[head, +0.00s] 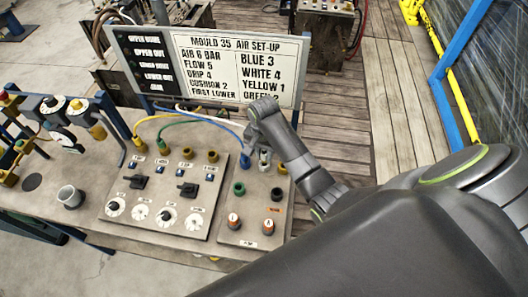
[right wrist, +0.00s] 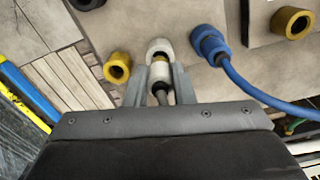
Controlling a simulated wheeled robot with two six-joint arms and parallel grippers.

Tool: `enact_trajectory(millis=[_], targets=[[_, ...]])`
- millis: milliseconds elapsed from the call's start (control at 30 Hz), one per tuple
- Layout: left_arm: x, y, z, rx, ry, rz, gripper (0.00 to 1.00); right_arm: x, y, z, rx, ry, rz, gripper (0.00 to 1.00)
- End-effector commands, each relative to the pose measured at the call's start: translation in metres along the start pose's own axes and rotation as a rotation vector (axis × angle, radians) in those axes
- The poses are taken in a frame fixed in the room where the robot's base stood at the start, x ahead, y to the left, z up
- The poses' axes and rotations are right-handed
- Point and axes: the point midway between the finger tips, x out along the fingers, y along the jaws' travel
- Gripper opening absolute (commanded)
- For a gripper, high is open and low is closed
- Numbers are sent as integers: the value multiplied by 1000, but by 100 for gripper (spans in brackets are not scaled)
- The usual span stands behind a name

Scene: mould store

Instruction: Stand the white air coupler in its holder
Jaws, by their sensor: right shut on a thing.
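My right gripper (right wrist: 159,80) is shut on the white air coupler (right wrist: 160,72), which has a dark hose end towards my wrist. The white holder (right wrist: 158,46) is a round socket straight beyond the fingertips in the right wrist view. The coupler's brass-coloured front lies at the holder's mouth; I cannot tell how far it is inside. In the head view my right gripper (head: 259,143) is over the right panel, beside the blue coupler (head: 245,161), and largely hides the white coupler. My left gripper is not in view.
A blue coupler with its hose (right wrist: 208,44) stands close on one side of the white holder, and an empty yellow holder (right wrist: 117,67) on the other. A sign board (head: 238,66) stands behind. A grey cup (head: 70,196) is on the bench at left.

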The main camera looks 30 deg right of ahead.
Motion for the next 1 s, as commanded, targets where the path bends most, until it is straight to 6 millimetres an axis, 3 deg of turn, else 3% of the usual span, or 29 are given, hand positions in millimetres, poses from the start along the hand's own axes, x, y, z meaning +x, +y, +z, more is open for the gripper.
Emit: enact_trajectory(millis=[1000], targets=[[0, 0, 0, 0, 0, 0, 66, 10, 0, 0, 0, 0, 0, 0]])
